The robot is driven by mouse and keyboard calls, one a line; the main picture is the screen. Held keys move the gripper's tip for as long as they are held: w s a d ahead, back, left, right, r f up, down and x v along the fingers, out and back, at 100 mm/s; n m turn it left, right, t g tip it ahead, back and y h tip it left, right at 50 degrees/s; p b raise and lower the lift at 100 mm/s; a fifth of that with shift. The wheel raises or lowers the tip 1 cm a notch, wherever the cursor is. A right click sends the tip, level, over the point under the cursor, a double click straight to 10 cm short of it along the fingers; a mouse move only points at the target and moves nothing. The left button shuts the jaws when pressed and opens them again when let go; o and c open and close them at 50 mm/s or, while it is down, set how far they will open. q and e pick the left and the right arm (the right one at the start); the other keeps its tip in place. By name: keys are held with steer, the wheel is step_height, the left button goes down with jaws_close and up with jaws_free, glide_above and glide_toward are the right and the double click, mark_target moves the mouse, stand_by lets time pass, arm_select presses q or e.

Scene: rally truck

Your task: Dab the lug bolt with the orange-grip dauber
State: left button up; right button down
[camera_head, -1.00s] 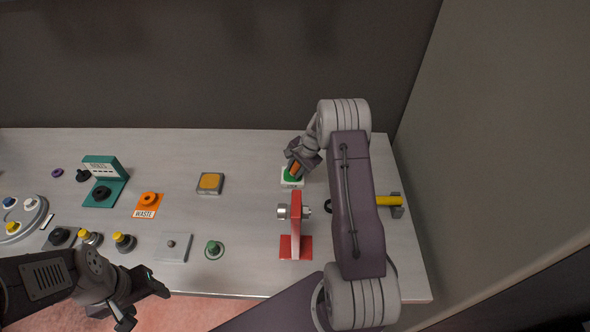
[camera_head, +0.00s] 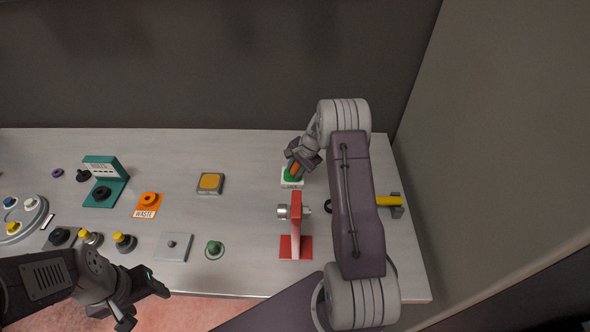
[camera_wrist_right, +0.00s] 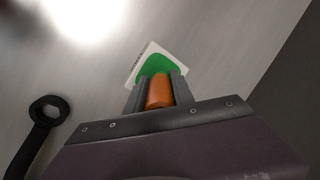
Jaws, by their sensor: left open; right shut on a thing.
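My right gripper (camera_head: 298,162) is shut on the orange-grip dauber (camera_wrist_right: 160,92) at the back right of the bench. The dauber's orange grip shows between the fingers, over a white square with a green top (camera_head: 285,182). The dauber's tip is hidden, so I cannot tell whether it touches the green. A silver bolt-like cylinder (camera_head: 283,212) sticks out sideways from a red upright stand (camera_head: 296,230), in front of the right gripper. I cannot tell for sure that it is the lug bolt. My left gripper (camera_head: 146,304) is open and empty at the bench's front edge.
A yellow-handled tool (camera_head: 388,201) lies right of my right arm. A dark ring-ended tool (camera_wrist_right: 45,115) lies nearby. A grey plate with a stud (camera_head: 173,246), a green knob (camera_head: 214,248), and an orange button (camera_head: 210,182) stand left of the red stand. The bench's back middle is clear.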

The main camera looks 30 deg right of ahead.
steer(key=shift+r+p, duration=2.6)
steer(key=shift+r, duration=0.85)
